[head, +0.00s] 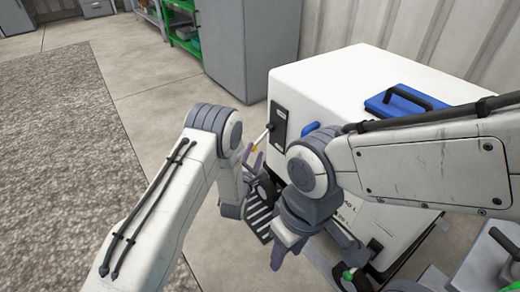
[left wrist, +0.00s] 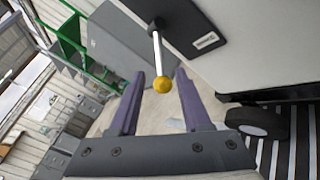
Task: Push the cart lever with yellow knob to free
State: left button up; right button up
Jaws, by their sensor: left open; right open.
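The white cart (head: 335,85) stands right of centre in the head view. A dark plate (head: 278,122) on its side carries the lever, a pale rod (head: 262,135) with a yellow knob (head: 254,147). In the left wrist view the rod hangs from a black pivot, and the yellow knob (left wrist: 163,84) shows between the two purple fingertips of my left gripper (left wrist: 160,74). The gripper is open; I cannot tell whether a finger touches the knob. My right gripper (head: 289,251) is open and empty, low in front of the cart, away from the lever.
A blue case (head: 398,101) with a black handle lies on the cart top. A grey cabinet (head: 250,45) and green shelving (head: 181,25) stand behind. A striped plate (head: 258,223) and a wheel (left wrist: 257,122) are near the cart's base. The floor at left is clear.

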aim_at(259, 140)
pick_arm(q)
jog(key=shift+w+a+f+n, duration=0.1)
jog(key=shift+w+f+n, duration=0.2)
jog(key=shift+w+f, duration=0.15)
jog(key=b+x, duration=0.1)
jog(key=x, duration=0.2)
jog(key=b+x, duration=0.2)
jog(key=x, duration=0.1)
jog(key=b+x, duration=0.1)
jog(key=x, duration=0.2)
jog(key=shift+w+r, duration=0.2)
jog(key=shift+r, duration=0.05)
grip_shut()
jog(key=shift+f, duration=0.1)
dwell(0.6)
